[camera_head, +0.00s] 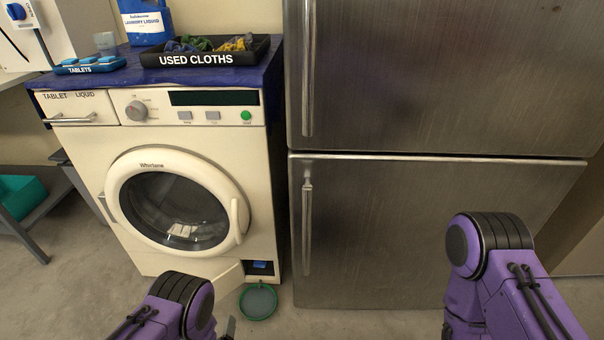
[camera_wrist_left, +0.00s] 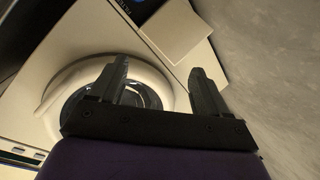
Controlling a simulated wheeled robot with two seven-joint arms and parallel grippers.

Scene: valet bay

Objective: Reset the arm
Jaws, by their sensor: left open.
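My left arm (camera_head: 175,308) is purple with a black joint and comes in low at the left of the head view. Only a grey finger of its gripper shows there, at the bottom edge. In the left wrist view my left gripper (camera_wrist_left: 158,68) is open, its two dark fingers apart with nothing between them. The washing machine's round door lies beyond it. My right arm (camera_head: 490,270), also purple, is bent at the lower right of the head view; its gripper is out of view.
The cream washing machine (camera_head: 80,150) has its round door (camera_head: 125,200) closed. A small low flap (camera_head: 222,279) stands open beside a blue part (camera_head: 260,266). A green-rimmed bowl (camera_head: 258,302) lies on the floor. A steel fridge (camera_head: 420,220) stands right. A used-cloths tray (camera_head: 205,59) sits on top.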

